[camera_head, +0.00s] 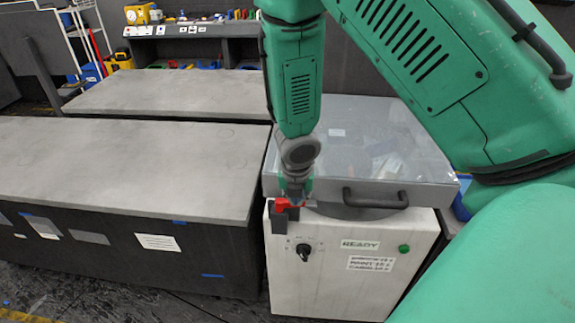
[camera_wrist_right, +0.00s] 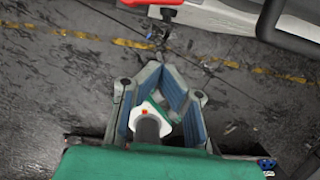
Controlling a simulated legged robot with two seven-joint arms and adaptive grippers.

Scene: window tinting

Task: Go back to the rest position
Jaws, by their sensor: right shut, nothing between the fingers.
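My right gripper (camera_head: 294,188) hangs at the end of my green arm, in front of the machine's front edge, largely hidden by my wrist. In the right wrist view its blue-padded fingers (camera_wrist_right: 168,84) are shut with nothing held, over the dark floor. The white machine (camera_head: 345,285) has a clear lid (camera_head: 385,125) that is down, with a dark handle (camera_head: 375,198) at its front. A red part (camera_head: 288,204) sits by the machine's front left corner; it also shows in the right wrist view (camera_wrist_right: 150,3), apart from the fingers. My left gripper is out of view.
A grey-topped bench (camera_head: 120,165) stands close to the machine's left, with a second bench (camera_head: 175,95) behind. The machine's front has a black knob (camera_head: 303,251), a READY label (camera_head: 359,245) and a green button (camera_head: 404,248). Floor (camera_wrist_right: 60,80) is clear below the gripper.

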